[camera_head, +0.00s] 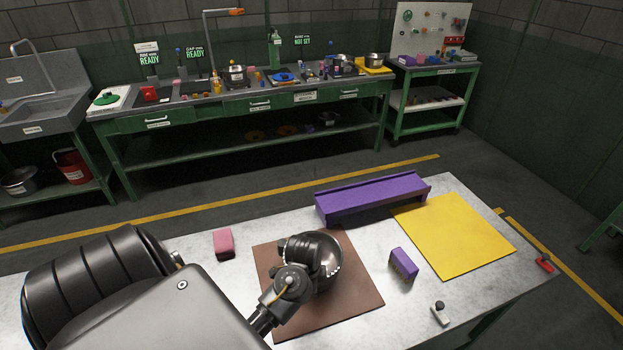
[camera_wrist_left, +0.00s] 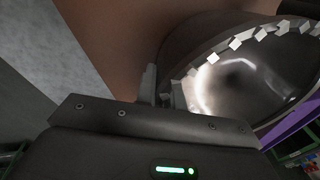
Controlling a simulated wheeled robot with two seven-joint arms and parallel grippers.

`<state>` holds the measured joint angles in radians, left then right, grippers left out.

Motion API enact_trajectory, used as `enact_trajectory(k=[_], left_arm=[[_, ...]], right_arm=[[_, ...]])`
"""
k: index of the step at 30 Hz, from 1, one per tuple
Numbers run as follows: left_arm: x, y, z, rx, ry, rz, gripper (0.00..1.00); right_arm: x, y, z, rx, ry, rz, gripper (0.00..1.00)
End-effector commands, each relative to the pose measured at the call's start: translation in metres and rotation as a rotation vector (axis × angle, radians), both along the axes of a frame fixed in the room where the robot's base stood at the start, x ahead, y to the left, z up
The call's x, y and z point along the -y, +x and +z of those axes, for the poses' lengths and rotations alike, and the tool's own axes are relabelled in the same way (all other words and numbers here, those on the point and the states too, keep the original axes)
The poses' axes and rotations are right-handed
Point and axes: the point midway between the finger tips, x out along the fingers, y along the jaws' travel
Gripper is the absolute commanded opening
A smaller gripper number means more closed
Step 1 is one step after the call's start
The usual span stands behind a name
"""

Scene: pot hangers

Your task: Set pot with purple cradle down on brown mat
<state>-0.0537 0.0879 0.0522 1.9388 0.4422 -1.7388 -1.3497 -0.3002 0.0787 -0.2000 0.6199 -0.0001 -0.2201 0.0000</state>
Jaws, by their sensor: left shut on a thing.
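The metal pot (camera_head: 329,262) is over the brown mat (camera_head: 350,305), mostly behind my left gripper in the head view. In the wrist view the shiny pot (camera_wrist_left: 245,85), with small pale blocks along its rim, fills the right side. The brown mat (camera_wrist_left: 115,35) shows to its left. My left gripper (camera_wrist_left: 160,95) is shut on the pot's near rim. I cannot tell whether the pot's base touches the mat. A long purple cradle (camera_head: 372,203) lies on the table behind the mat, apart from the pot. My right gripper is not in view.
A pink block (camera_head: 223,243) lies left of the mat. A purple block (camera_head: 403,263) stands to its right, before a yellow mat (camera_head: 455,235). A small grey-and-black item (camera_head: 439,313) and a red-handled tool (camera_head: 543,264) lie near the right edge. A cluttered green workbench (camera_head: 255,107) stands behind.

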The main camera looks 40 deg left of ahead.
Motion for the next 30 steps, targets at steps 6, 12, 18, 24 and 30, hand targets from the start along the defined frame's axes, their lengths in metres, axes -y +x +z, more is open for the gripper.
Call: enact_trajectory(k=[6,12,18,24,30], left_arm=[[0.0,0.001,-0.004,0.002,0.0,0.001,0.0],[0.0,0.0,-0.005,0.002,0.001,0.0,0.25],[0.0,0.0,-0.005,0.001,0.001,0.0,0.35],[0.0,-0.001,-0.003,0.0,0.0,0.0,0.35],[0.0,-0.005,0.025,0.004,0.004,-0.003,0.35]], right_arm=[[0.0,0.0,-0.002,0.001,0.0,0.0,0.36],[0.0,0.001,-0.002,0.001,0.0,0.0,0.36],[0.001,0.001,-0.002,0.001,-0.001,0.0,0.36],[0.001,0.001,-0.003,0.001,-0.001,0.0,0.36],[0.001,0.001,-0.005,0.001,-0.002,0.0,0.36]])
